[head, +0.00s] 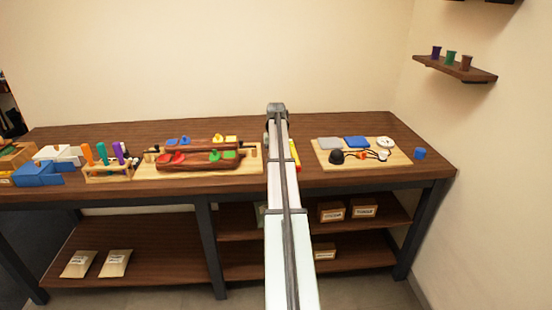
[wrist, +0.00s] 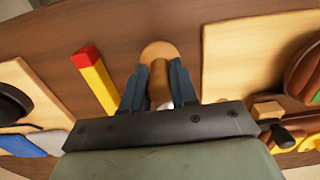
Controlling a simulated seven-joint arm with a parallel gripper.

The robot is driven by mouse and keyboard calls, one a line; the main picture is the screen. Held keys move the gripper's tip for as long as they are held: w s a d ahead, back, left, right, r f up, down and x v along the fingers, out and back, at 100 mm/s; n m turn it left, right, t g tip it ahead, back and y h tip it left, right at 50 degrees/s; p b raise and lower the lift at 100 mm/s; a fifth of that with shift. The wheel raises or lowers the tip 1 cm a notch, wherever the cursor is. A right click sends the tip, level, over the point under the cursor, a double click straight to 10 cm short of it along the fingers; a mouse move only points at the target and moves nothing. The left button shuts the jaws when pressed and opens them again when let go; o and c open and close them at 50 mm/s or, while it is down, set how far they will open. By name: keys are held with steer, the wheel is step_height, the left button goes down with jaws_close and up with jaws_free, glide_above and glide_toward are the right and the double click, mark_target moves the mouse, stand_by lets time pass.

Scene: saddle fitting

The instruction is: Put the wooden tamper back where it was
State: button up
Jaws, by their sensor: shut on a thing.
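The wooden tamper (wrist: 159,68) is between the fingers of my gripper (wrist: 158,84) in the wrist view. It has a tan rounded end and a brown handle-like body. My gripper is shut on it, one dark finger on each side. Below it is the dark wooden bench top; I cannot tell if the tamper touches it. In the head view my own arm hides the tamper and the fingers.
A yellow bar with a red end (wrist: 95,80) lies close beside my gripper; it shows partly in the head view (head: 295,155). A board with red-brown saddle pieces (head: 198,172) is left, a board with a black knob (head: 320,161) right. A blue cup (head: 420,154) stands far right.

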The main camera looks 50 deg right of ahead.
steer(key=o, duration=0.9)
step_height(320, 180, up, 12)
steer(key=shift+r, duration=0.1)
stand_by(0.6)
